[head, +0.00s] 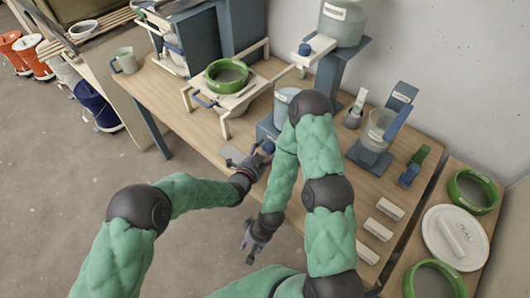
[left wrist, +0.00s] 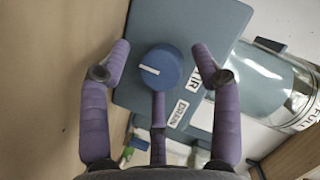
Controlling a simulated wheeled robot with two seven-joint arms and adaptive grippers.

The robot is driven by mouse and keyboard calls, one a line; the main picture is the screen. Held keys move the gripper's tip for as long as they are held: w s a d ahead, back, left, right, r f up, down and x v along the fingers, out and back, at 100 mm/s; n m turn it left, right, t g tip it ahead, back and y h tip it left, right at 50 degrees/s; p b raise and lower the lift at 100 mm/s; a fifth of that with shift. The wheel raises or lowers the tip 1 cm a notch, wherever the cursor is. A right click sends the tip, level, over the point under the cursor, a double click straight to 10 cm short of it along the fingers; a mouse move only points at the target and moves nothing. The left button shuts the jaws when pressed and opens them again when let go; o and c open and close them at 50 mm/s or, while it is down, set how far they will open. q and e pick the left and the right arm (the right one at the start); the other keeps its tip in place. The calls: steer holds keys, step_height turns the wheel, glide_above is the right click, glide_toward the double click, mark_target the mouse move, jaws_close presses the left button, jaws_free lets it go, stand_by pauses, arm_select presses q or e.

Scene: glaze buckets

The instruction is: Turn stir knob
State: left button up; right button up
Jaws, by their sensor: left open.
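The stir knob is a round blue knob with a white line across its face; in the left wrist view the knob (left wrist: 160,67) sits on a blue-grey housing (left wrist: 190,30). In the head view the knob (head: 268,147) shows small at the front of the stir unit. My left gripper (head: 254,160) is at the knob, open.
A light bucket (head: 285,98) stands behind the knob, partly hidden by my right arm. A green ring (head: 227,76) on a white frame stands left of it. A clear container (head: 380,128) is on the right. White blocks (head: 378,229) lie at the table's right front.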

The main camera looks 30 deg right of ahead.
arm_select(q)
steer(key=c, duration=1.1)
steer(key=shift+w+a+r+n, duration=0.1)
steer(key=shift+w+n, duration=0.05)
steer(key=shift+n, duration=0.15)
steer(key=shift+w+r+n+g, duration=0.1)
steer(key=shift+n+g, duration=0.6)
steer(key=shift+n, duration=0.2)
steer(key=shift+n+g, duration=0.4)
steer(key=shift+n, duration=0.3)
steer(key=shift+a+n+g+h+p, duration=0.1)
steer(key=shift+n+g+h+p, duration=0.25)
steer(key=shift+n+p, duration=0.35)
